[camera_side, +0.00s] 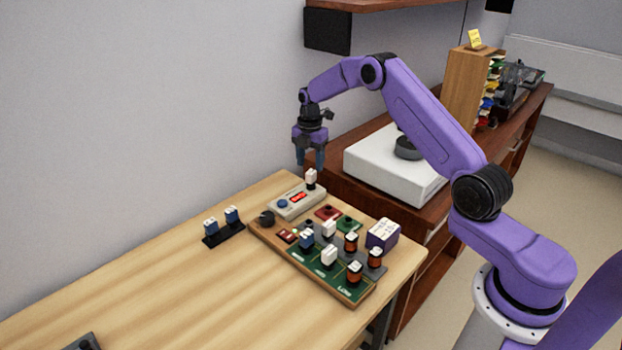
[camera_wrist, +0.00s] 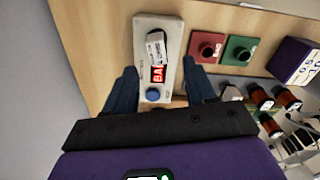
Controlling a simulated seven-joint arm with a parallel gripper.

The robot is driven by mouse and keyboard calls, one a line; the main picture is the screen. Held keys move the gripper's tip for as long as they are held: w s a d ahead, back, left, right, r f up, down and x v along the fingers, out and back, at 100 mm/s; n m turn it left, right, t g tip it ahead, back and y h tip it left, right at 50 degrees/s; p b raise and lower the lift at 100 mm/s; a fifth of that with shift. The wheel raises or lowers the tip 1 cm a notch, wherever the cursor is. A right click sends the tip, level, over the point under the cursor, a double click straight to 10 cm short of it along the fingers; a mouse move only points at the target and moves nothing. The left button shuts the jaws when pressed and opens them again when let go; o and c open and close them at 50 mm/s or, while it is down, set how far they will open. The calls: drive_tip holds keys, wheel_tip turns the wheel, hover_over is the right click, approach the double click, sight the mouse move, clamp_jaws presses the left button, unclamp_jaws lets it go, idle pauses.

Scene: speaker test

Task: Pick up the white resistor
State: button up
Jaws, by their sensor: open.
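A white resistor block (camera_side: 311,177) stands on the right end of a grey tester (camera_side: 298,203) with a red display and a blue button. In the wrist view the white block (camera_wrist: 156,47) is on the tester (camera_wrist: 143,75), ahead of my fingers, partly beside the display. My gripper (camera_side: 310,160) points down just above this block, with its blue fingers apart and nothing between them. In the wrist view my gripper's fingers (camera_wrist: 160,85) straddle the tester's width. Two similar white blocks, one farther back (camera_side: 329,229) and one nearer (camera_side: 329,256), sit on the board.
A black holder (camera_side: 223,237) with two blue blocks is left. The table's left front is mostly clear.

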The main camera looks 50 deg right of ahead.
sight(311, 172)
drive_tip(key=shift+w+d+f, duration=0.1)
drive_tip(key=shift+d+f, duration=0.05)
drive_tip(key=shift+f, duration=0.8)
drive_tip(key=shift+w+d+f, duration=0.1)
drive_tip(key=shift+f, duration=0.85)
drive_tip(key=shift+w+d+f, duration=0.1)
drive_tip(key=shift+d+f, duration=0.05)
drive_tip(key=shift+f, duration=0.8)
drive_tip(key=shift+c, duration=0.3)
clamp_jaws()
drive_tip(key=shift+r, duration=0.1)
